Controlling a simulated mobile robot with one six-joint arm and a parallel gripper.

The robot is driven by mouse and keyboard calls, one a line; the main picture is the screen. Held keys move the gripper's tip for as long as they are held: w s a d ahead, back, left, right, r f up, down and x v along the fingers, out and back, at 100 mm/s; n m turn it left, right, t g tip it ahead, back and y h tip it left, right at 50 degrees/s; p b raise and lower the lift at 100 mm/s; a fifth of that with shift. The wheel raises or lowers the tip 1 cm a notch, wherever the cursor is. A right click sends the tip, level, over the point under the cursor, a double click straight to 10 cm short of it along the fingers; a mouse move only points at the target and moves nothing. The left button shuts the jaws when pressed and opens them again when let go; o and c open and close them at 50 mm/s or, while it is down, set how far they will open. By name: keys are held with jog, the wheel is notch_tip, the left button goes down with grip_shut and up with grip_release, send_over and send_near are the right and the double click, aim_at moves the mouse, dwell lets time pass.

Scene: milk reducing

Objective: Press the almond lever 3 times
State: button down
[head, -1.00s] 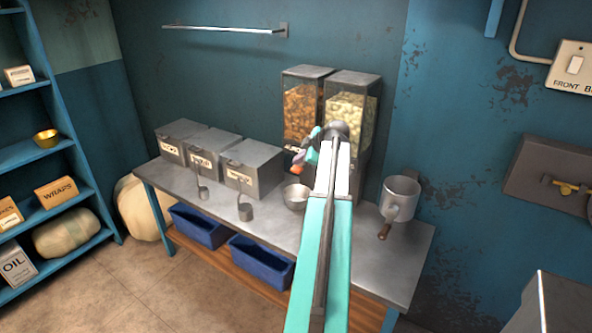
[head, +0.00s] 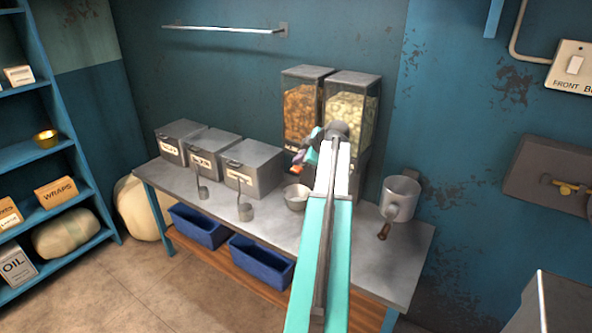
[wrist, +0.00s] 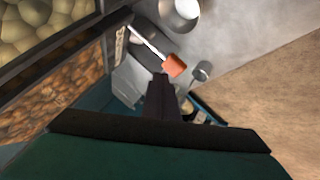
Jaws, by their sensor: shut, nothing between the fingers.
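Two clear-fronted dispensers stand side by side at the back of the counter. The left one (head: 303,101) holds orange-brown nuts that look like almonds; the right one (head: 350,112) holds pale pieces. In the wrist view, a lever with a pale shaft and an orange knob (wrist: 174,65) sticks out near the brown-filled dispenser (wrist: 55,100). My gripper (wrist: 164,82) is shut and empty, its dark tips close beside the knob; I cannot tell whether they touch. In the head view my arm hides much of the dispenser fronts. A small metal bowl (head: 297,196) stands below and shows at the wrist view's top (wrist: 181,10).
Lidded metal bins (head: 250,165) and ladles (head: 244,208) occupy the counter's left part. A grey mug-like pitcher (head: 401,197) stands to the right of my arm. The counter's front right (head: 405,260) is clear.

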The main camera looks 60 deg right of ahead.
aim_at(296, 168)
jog(key=shift+f+b, duration=1.75)
dwell(2.8)
jog(key=shift+r, duration=0.15)
jog(key=shift+r+p, duration=0.3)
jog(key=shift+r, duration=1.25)
jog(key=shift+r, duration=0.15)
jog(key=shift+r+p, duration=0.8)
jog(key=shift+r, duration=1.6)
